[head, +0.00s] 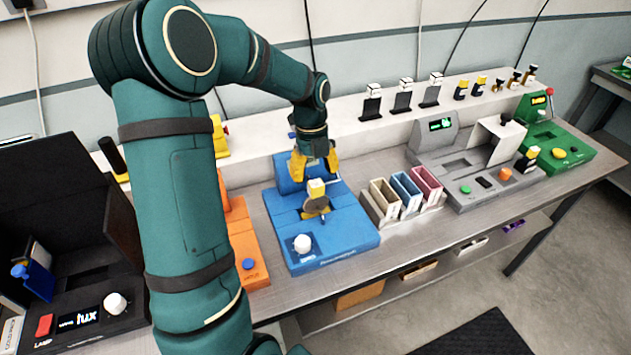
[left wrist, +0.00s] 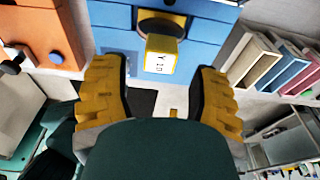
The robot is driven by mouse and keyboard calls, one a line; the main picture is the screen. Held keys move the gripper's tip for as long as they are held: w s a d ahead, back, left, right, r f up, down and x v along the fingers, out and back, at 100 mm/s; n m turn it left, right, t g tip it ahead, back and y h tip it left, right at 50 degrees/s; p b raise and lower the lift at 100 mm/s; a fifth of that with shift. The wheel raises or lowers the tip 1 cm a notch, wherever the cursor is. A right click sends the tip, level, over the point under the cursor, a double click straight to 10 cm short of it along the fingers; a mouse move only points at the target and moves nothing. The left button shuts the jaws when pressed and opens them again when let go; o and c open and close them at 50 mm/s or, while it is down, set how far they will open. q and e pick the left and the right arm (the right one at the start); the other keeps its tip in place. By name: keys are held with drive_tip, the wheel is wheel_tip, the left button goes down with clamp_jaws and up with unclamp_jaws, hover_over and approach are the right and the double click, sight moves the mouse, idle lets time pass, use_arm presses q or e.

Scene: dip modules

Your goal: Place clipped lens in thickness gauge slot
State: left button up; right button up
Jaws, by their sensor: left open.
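A clip with a white top and yellow sides (head: 316,188) stands on the blue device (head: 345,232), with a round greyish-brown lens (head: 317,206) beneath it at the device's middle. The clip also shows in the left wrist view (left wrist: 161,53), its lettered white top facing the camera. My left gripper (head: 315,166) is open and empty, just behind and above the clip. In the left wrist view its yellow fingers (left wrist: 156,85) are spread, with the clip beyond the gap between them. I cannot read which device is the thickness gauge. My right gripper is not in view.
A rack with cream, blue and pink slots (head: 402,196) stands right of the blue device. Further right are a grey device (head: 466,168) and a green device (head: 570,140) with displays. An orange device (head: 240,235) is close on the left. Several clipped pieces line the back shelf (head: 350,133).

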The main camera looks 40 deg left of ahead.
use_arm(q)
wheel_tip(320, 180, up, 8)
drive_tip(key=a, duration=0.1)
drive_tip(key=shift+w+f+p, duration=0.25)
drive_tip(key=shift+w+p, duration=0.05)
drive_tip(key=shift+p, duration=0.15)
